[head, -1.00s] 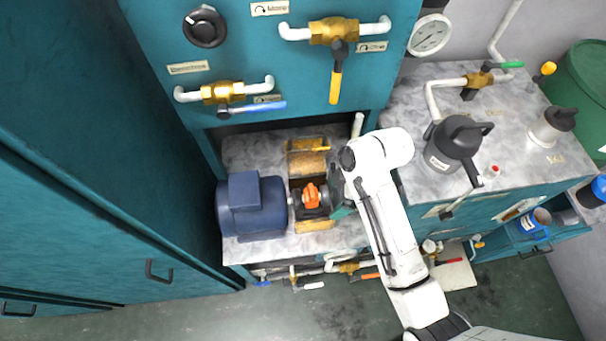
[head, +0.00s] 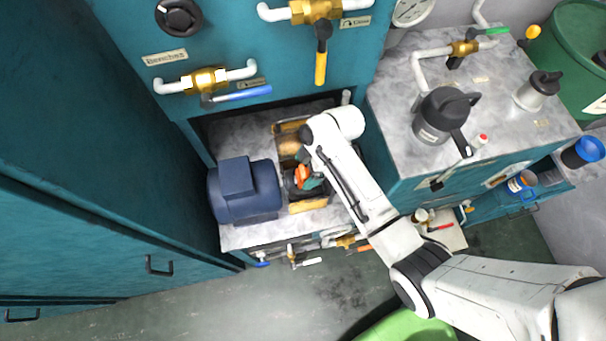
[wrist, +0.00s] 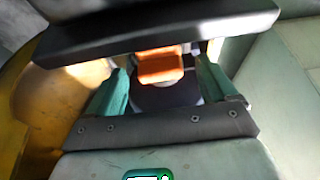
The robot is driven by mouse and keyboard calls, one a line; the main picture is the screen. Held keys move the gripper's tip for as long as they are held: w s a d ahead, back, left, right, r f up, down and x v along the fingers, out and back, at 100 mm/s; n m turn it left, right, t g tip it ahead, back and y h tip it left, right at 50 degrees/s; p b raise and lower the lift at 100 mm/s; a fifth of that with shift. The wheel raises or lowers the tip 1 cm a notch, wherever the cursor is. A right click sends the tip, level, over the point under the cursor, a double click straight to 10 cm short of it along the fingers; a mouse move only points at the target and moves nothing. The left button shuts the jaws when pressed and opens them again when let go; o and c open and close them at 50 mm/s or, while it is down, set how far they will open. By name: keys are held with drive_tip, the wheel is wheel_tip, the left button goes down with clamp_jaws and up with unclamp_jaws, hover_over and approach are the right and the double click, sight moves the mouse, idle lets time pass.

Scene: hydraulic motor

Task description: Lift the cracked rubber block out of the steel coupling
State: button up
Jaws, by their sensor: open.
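The orange rubber block (head: 303,174) sits at the dark coupling (head: 291,184), just right of the blue motor. My gripper is mostly hidden by my white arm in the head view, with a bit of teal showing beside the block. In the wrist view my gripper (wrist: 162,72) is open. Its two teal fingers stand left and right of the orange block (wrist: 160,62), with gaps to it. The dark round coupling (wrist: 165,96) shows below the block. Any crack in the block is too small to see.
The blue motor (head: 243,190) stands close left of the coupling. A yellow-brown frame (head: 307,205) surrounds the coupling within the cabinet recess. Yellow-handled (head: 321,55) and blue-handled (head: 240,95) valves are above. A dark-lidded jug (head: 440,115) stands on the right counter.

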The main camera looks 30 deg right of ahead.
drive_tip(key=shift+x, duration=1.1)
drive_tip(key=c, duration=1.1)
drive_tip(key=shift+r, duration=0.1)
drive_tip(key=shift+c, duration=0.2)
